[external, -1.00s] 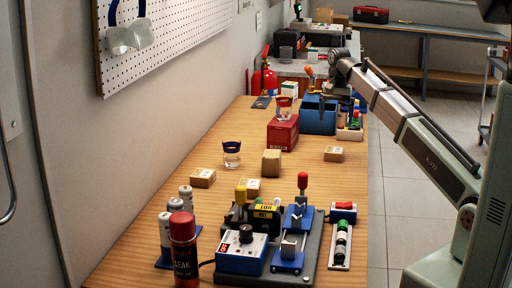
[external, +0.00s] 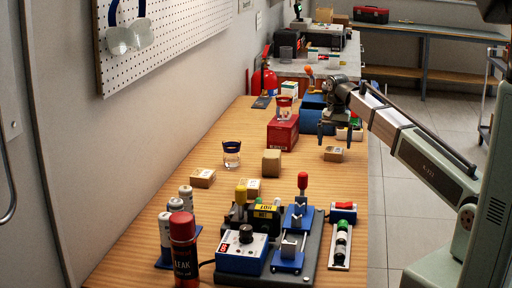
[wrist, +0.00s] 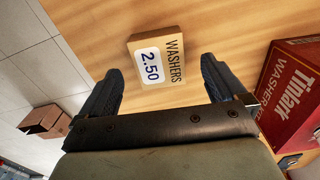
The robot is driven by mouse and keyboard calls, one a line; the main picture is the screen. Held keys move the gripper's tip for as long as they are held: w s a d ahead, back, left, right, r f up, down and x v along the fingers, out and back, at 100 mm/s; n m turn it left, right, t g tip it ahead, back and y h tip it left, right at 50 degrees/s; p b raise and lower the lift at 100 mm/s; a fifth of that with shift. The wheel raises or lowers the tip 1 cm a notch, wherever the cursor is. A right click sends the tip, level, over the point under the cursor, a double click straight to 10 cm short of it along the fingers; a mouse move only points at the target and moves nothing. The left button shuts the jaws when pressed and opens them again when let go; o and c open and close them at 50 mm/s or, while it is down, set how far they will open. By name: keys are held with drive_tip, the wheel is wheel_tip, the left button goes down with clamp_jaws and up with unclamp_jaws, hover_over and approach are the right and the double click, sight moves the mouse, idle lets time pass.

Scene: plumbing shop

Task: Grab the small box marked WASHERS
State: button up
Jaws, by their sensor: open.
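The small box marked WASHERS (wrist: 157,58) lies on the wooden table in the wrist view, with a white label reading 2.50. It sits ahead of my gripper (wrist: 160,85), between the lines of the two dark fingers, and is not touching them. My gripper is open and empty. In the external view my gripper (external: 335,132) hangs fingers down above and slightly left of the small tan box (external: 334,154) near the table's right edge.
A red box (external: 282,133) with a glass on it stands just left of my gripper; it also shows in the wrist view (wrist: 290,90). A blue bin (external: 312,115) is behind. Other small tan boxes (external: 203,178) and a heat-sealing-like device (external: 242,250) stand nearer the camera.

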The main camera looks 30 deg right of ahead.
sight(335, 150)
drive_tip(key=shift+w+d+f, duration=0.1)
drive_tip(key=shift+f, duration=1)
drive_tip(key=shift+d+f, duration=0.1)
drive_tip(key=shift+f, duration=0.95)
drive_tip(key=c, duration=1.1)
